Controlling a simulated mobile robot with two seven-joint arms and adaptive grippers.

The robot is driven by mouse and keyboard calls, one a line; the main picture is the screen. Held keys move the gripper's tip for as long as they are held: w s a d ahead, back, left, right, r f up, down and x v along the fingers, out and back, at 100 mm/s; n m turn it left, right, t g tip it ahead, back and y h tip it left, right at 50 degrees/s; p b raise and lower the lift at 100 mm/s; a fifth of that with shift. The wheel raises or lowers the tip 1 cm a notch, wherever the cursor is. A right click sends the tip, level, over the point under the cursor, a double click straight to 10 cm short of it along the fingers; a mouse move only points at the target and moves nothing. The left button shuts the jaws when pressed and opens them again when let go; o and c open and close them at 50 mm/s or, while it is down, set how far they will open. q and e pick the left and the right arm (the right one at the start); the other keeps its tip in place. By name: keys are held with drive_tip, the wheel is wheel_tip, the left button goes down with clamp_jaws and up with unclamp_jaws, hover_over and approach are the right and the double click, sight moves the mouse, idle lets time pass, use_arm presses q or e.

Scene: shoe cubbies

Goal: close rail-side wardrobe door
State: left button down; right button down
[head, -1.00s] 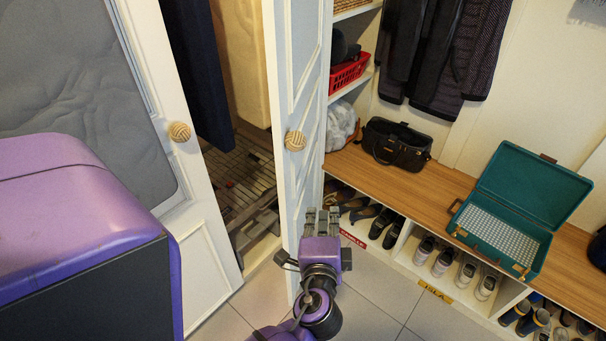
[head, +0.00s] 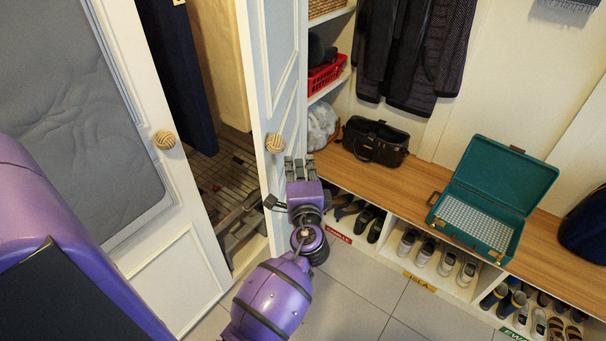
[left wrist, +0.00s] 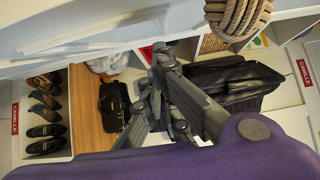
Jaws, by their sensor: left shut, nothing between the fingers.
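The white wardrobe door on the right (head: 286,60) stands ajar, swung outward, with a woven round knob (head: 275,143). The knob also shows at the top of the left wrist view (left wrist: 238,18). The other white door (head: 175,255) has a grey panel and a similar knob (head: 164,140). Dark cloth and a cluttered floor show in the gap between them. My left gripper (head: 300,165) is shut and empty, just below and right of the right door's knob. It overlaps the door's edge in the picture; I cannot tell whether it touches. My right gripper is not in view.
A wooden bench (head: 400,187) runs right of the wardrobe, with a black bag (head: 375,145) and an open teal case (head: 480,228) on it. Shoes stand in labelled cubbies below. A red basket (head: 327,75) sits on a shelf. The tiled floor (head: 370,290) in front is clear.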

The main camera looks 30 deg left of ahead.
use_arm(q)
drive_tip(key=a, duration=0.1)
drive_tip(key=s+a, duration=0.1)
drive_tip(key=shift+s+a, duration=0.25)
drive_tip(key=shift+a, duration=0.1)
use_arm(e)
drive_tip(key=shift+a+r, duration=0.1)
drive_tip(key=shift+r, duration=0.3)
